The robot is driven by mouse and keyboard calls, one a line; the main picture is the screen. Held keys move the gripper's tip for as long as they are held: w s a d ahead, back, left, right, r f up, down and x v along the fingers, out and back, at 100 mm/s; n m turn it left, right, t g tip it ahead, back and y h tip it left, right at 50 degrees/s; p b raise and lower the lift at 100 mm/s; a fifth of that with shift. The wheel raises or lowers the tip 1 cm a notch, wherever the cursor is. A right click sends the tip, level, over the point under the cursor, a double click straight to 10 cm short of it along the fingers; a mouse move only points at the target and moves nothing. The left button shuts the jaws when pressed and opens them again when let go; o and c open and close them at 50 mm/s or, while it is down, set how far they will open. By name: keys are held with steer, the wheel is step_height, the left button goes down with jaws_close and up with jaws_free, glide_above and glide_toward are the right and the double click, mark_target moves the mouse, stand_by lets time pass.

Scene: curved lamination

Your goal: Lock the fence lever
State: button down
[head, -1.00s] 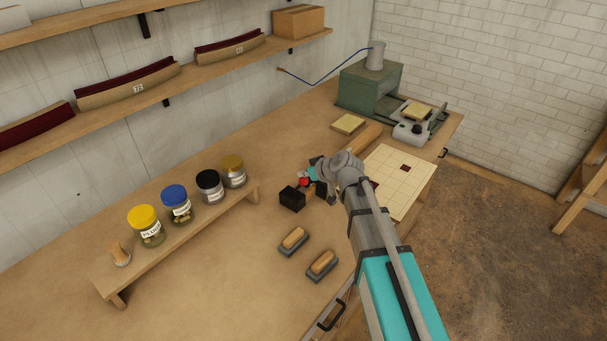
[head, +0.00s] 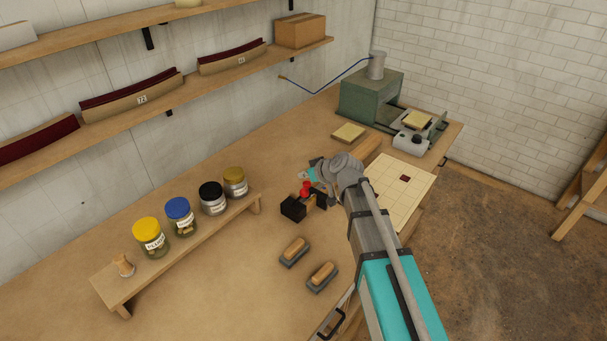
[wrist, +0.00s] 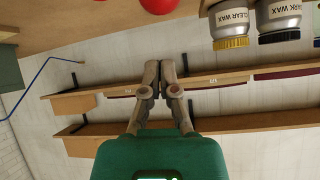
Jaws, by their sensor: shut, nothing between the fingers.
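A small fixture with black blocks (head: 292,208) and a red knob (head: 305,188) sits on the bench beside my wrist in the head view. I cannot tell for sure whether this knob belongs to the fence lever. Red round shapes (wrist: 158,4) also show at the top edge of the wrist view, cut off by the frame. My gripper (wrist: 157,66) is shut and empty in the wrist view, its fingers pointing towards the wall shelves, apart from the red shapes. In the head view my wrist hides part of the fixture, and I cannot make out the fingertips.
Jars (head: 180,215) stand on a low wooden riser to the left. Two wood-handled blocks (head: 322,275) lie in front of the fixture. A gridded board (head: 405,180) lies right of my arm. A green machine (head: 365,98) stands at the back. Bench at front left is clear.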

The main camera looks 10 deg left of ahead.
steer(key=d+f+p+v, duration=0.1)
steer(key=p+v, duration=0.1)
steer(key=v, duration=0.6)
steer(key=shift+s+f+p, duration=0.3)
steer(key=shift+p, duration=0.05)
steer(key=s+d+f+m+g+h, duration=0.1)
steer(key=s+d+f+m+h, duration=0.1)
steer(key=s+d, duration=0.3)
steer(key=s+d+f+m+g+h, duration=0.2)
steer(key=s+d+f+m+h, duration=0.1)
steer(key=d, duration=0.9)
steer(key=s+d+f+m+g+h, duration=0.2)
steer(key=s+d+m+h, duration=0.2)
steer(key=d, duration=0.5)
steer(key=s+m, duration=0.1)
steer(key=s, duration=0.1)
steer(key=shift+s+d+f, duration=0.3)
steer(key=shift+d, duration=0.05)
